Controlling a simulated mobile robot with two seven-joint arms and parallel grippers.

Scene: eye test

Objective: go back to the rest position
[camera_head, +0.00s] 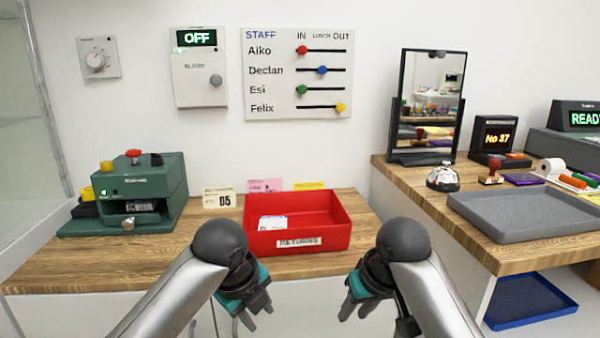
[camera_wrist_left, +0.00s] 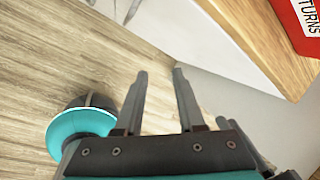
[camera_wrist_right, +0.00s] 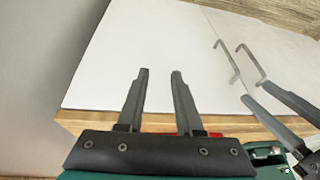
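My left gripper (camera_head: 247,322) hangs in front of the counter's front edge, below and to the left of the red tray's middle. In the left wrist view its two fingers (camera_wrist_left: 159,73) stand apart with nothing between them. My right gripper (camera_head: 356,312) hangs in front of the same counter, below the red tray's right end. In the right wrist view its fingers (camera_wrist_right: 161,72) are also apart and empty, with the white cabinet front (camera_wrist_right: 150,45) behind them. The task names no other object.
The red RETURNS tray (camera_head: 341,238) sits on the wooden counter (camera_head: 60,278), with paper inside. A green machine (camera_head: 165,180) stands at the left. The right counter holds a grey tray (camera_head: 530,226), a bell (camera_head: 443,180) and a mirror (camera_head: 428,110). A blue tray (camera_head: 528,300) lies lower right.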

